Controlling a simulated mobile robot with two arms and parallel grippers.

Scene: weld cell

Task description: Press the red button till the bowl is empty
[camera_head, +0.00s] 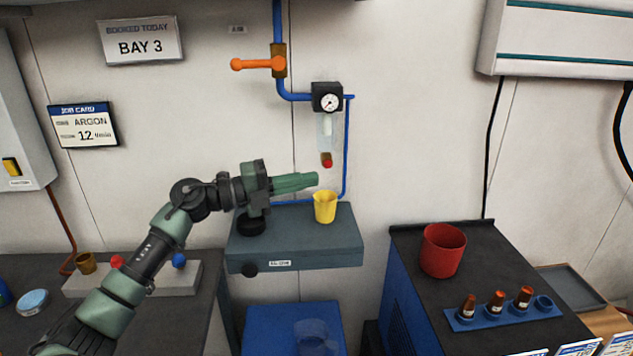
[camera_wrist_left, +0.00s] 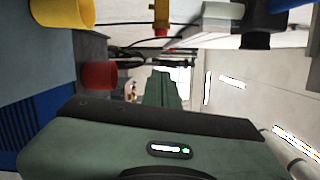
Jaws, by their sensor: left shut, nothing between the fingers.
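The red button (camera_head: 327,163) is at the bottom of a clear bowl (camera_head: 326,130) hanging under a black gauge unit on the wall. The button also shows at the top of the left wrist view (camera_wrist_left: 161,33). I cannot tell the liquid level in the bowl. A yellow cup (camera_head: 325,208) stands on the grey bench below the button; it also shows in the left wrist view (camera_wrist_left: 62,12). My left gripper (camera_head: 316,179) is shut and empty, its green fingers pointing right. Its tips appear slightly below and left of the button, with no visible contact. My right gripper is out of view.
The gauge (camera_head: 328,102) and a blue pipe (camera_head: 294,96) with an orange valve handle (camera_head: 250,64) are above. A red bucket (camera_head: 442,252) and a blue bottle rack (camera_head: 505,313) stand on the right cabinet. A block with red and blue knobs (camera_head: 179,261) is at left.

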